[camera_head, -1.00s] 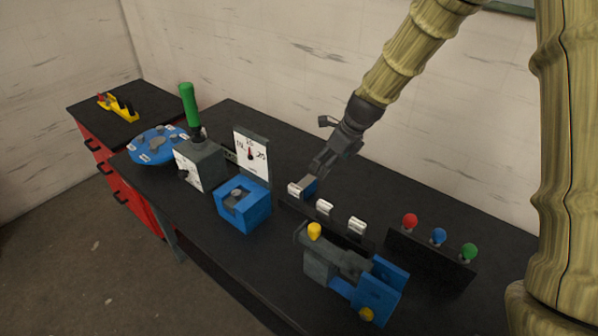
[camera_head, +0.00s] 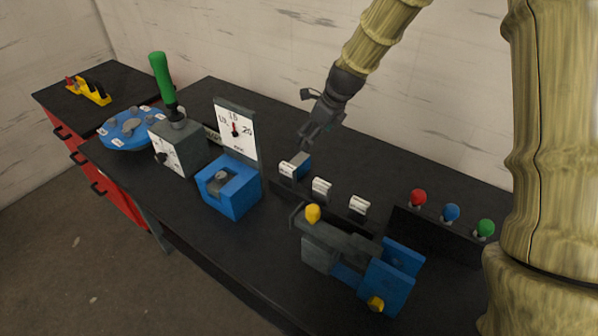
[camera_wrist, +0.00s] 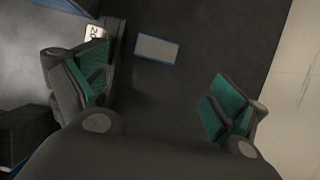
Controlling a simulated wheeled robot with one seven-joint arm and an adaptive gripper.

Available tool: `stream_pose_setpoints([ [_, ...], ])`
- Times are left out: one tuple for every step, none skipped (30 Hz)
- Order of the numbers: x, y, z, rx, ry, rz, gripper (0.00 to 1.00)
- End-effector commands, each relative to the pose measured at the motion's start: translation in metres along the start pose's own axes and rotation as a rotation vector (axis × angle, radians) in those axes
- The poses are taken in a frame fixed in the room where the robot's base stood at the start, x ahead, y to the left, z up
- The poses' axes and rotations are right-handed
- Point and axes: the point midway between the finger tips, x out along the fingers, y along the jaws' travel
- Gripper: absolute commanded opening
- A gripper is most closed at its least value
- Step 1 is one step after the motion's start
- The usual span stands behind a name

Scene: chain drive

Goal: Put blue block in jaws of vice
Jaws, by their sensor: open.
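The blue block (camera_head: 302,162) stands on the black bench, just behind the left white-tagged piece. In the wrist view the block (camera_wrist: 157,50) shows a grey top with blue edges, ahead of the gap between my fingers. My gripper (camera_head: 306,139) is open and empty, above and behind the block and apart from it. In the wrist view my gripper (camera_wrist: 158,92) has its green-padded fingers spread wide. What looks like the vice (camera_head: 345,243), grey with blue plates and yellow knobs, stands at the bench's front right.
A row of white tags (camera_head: 321,189) on a dark strip stands between the block and the vice. A rack with red, blue and green knobs (camera_head: 451,212) is at right. A blue box (camera_head: 243,193) with a dial and a grey box with a green handle (camera_head: 161,77) stand left.

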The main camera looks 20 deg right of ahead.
Motion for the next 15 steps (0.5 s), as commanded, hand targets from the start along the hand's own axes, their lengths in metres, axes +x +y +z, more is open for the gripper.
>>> stream_pose_setpoints([
  [0.014, -0.001, -0.005, 0.000, 0.002, 0.001, 0.96],
  [0.017, -0.001, -0.006, 0.000, 0.002, 0.001, 0.96],
  [0.020, -0.001, -0.007, 0.001, 0.002, 0.001, 0.96],
  [0.021, -0.001, -0.007, 0.001, 0.002, 0.001, 0.96],
  [0.022, -0.001, -0.008, 0.001, 0.002, 0.001, 0.96],
  [0.023, -0.001, -0.008, 0.000, 0.002, 0.001, 0.96],
  [0.024, -0.001, -0.008, 0.000, 0.002, 0.002, 0.96],
  [0.025, -0.001, -0.008, 0.000, 0.003, 0.002, 0.96],
  [0.028, -0.001, -0.008, 0.000, 0.003, 0.002, 0.96],
  [0.030, -0.001, -0.009, 0.000, 0.004, 0.003, 0.96],
  [0.032, -0.001, -0.009, 0.001, 0.004, 0.003, 0.96],
  [0.036, -0.001, -0.008, 0.001, 0.004, 0.003, 0.96],
  [0.040, 0.000, -0.009, 0.001, 0.004, 0.003, 0.96],
  [0.044, 0.000, -0.009, 0.001, 0.004, 0.004, 0.96],
  [0.049, 0.000, -0.009, 0.002, 0.004, 0.004, 0.96],
])
